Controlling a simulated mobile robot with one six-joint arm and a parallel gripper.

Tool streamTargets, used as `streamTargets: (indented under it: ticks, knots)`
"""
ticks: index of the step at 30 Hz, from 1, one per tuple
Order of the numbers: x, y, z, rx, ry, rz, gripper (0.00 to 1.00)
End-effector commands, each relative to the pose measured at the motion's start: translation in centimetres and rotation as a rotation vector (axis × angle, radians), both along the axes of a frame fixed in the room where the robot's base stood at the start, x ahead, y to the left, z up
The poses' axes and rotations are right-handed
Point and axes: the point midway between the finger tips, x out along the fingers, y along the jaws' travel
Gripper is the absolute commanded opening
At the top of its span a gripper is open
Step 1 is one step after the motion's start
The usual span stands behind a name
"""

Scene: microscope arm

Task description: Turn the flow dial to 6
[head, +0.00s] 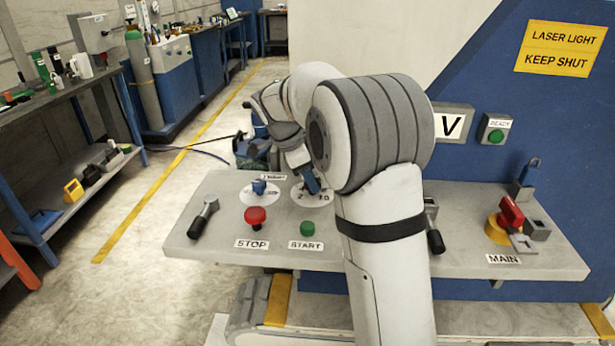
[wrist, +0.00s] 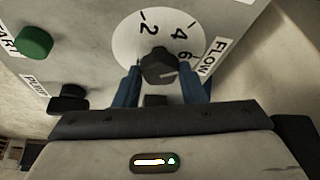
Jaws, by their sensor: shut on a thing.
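The flow dial is a black knob (wrist: 158,66) on a round white scale plate (wrist: 128,42) with 2, 4 and 6 showing in the wrist view. A thin pale line on the knob points right, on the side of the 6 and the FLOW label (wrist: 216,57); the exact reading is unclear. My gripper (wrist: 168,80) is shut on the knob, one blue finger on each side. In the head view my gripper (head: 311,182) is down at the scale plate (head: 318,199), and my arm hides part of the panel. The lower part of the scale is hidden.
On the grey panel (head: 210,258) are a red STOP button (head: 256,215), a green START button (head: 307,229), a blue knob (head: 259,187) on another white plate, and black levers. The red MAIN switch (head: 510,212) is at the right. A dark knob (wrist: 68,100) shows in the wrist view.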

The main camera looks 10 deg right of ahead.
Motion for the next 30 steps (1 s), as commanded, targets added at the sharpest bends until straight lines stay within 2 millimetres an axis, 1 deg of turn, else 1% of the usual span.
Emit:
streamTargets:
  ticks: [1,8,9,16,22,25,28,30]
  knots:
    - [0.3,0.3,0.3,0.006,-0.015,0.006,0.14]
    - [0.4,0.3,0.4,0.006,-0.016,0.006,0.14]
    - [0.3,0.3,0.4,0.005,-0.016,0.006,0.39]
    - [0.2,0.1,0.2,0.003,-0.009,0.004,0.58]
    - [0.1,0.0,0.2,0.001,-0.006,0.003,0.59]
    - [0.2,0.2,0.5,0.001,-0.006,0.003,0.59]
    - [0.2,0.6,1.6,0.001,-0.007,0.003,0.59]
    - [0.2,1.1,2.7,0.002,-0.008,0.003,0.59]
